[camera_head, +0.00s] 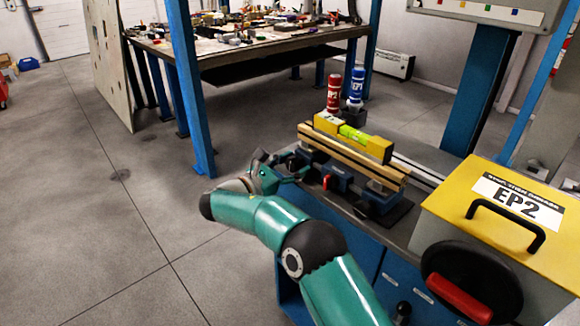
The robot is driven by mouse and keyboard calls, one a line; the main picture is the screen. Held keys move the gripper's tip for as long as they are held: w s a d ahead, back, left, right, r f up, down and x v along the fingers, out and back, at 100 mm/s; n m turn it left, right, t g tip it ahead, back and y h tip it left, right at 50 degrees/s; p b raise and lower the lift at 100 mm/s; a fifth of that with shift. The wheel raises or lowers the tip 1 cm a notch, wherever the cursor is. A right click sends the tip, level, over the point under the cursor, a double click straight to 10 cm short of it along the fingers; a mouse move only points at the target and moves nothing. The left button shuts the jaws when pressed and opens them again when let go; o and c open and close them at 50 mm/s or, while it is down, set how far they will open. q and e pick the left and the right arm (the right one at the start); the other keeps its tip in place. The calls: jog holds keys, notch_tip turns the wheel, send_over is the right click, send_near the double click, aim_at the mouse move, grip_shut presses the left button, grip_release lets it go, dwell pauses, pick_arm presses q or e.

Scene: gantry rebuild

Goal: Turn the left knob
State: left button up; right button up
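My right gripper (285,167) is at the left end of the dark blue clamp fixture (376,199) on the workbench. Its teal arm comes up from the bottom of the view and bends back toward the bench. The fingers are small and partly merge with the fixture, so I cannot tell whether they are open or touching it. No left knob can be made out clearly; that end of the fixture is partly hidden by the gripper. A red handle (327,182) shows on the fixture's front. My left gripper is not in view.
A wooden bar (350,157) with a yellow level (372,146) lies on the fixture. Red (334,94) and blue (356,86) bottles stand behind. A yellow EP2 box (450,205) and a black wheel (500,275) are right. Open floor lies left.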

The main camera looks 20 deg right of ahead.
dwell(0.3)
jog(key=shift+a, duration=0.25)
jog(key=v, duration=1.1)
jog(key=shift+a, duration=0.3)
